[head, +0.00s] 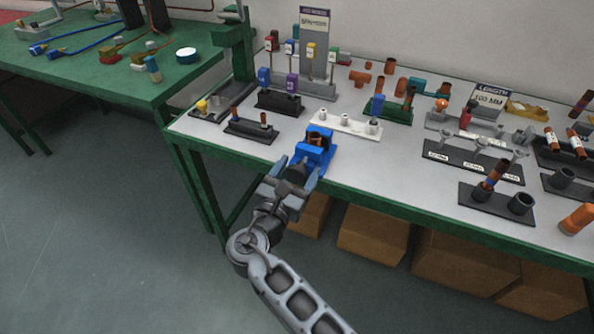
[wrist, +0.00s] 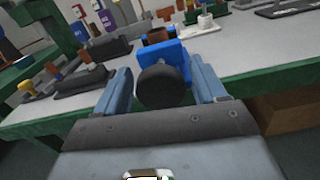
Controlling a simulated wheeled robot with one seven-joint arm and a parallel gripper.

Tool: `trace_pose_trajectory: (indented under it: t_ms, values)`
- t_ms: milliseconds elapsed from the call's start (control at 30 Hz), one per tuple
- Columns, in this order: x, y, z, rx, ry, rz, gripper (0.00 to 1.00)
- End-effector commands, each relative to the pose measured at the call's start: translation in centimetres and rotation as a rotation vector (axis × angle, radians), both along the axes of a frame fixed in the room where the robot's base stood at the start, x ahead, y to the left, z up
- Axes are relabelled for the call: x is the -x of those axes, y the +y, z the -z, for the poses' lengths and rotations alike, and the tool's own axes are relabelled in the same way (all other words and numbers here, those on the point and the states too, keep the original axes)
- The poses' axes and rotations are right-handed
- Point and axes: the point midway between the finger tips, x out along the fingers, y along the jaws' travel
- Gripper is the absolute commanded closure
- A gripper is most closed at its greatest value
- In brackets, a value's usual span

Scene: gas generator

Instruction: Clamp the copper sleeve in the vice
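The blue vice (head: 315,157) stands at the front edge of the grey-topped bench, and it also shows in the wrist view (wrist: 173,53). A copper-brown sleeve (head: 318,136) sits at the top of the vice between its jaws; its top also shows in the wrist view (wrist: 157,36). How tightly the jaws hold it cannot be seen. The vice's dark round knob (wrist: 162,86) faces my gripper. My gripper (head: 297,171) is open, with one finger on each side of the knob; narrow gaps show in the wrist view (wrist: 160,68).
A white holder (head: 345,124) stands behind the vice, and a black rack (head: 251,130) with copper pieces stands left of it. Black racks (head: 472,163) and pipe parts fill the right side. Cardboard boxes (head: 373,235) lie under the bench. The bench front right of the vice is clear.

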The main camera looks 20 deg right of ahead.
Motion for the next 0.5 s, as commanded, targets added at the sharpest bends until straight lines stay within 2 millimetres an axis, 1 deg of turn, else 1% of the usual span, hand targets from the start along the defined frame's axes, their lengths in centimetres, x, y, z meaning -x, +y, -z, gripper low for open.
trace_pose_trajectory:
  t_ms: [33,67,433,500]
  values:
    - [0.02,0.01,0.0,0.0,0.0,0.0,0.35]
    - [0.02,0.01,0.0,0.0,0.0,0.0,0.38]
    - [0.03,0.03,0.01,0.0,0.0,0.0,0.73]
    - [0.04,0.03,0.02,-0.002,-0.001,0.0,0.75]
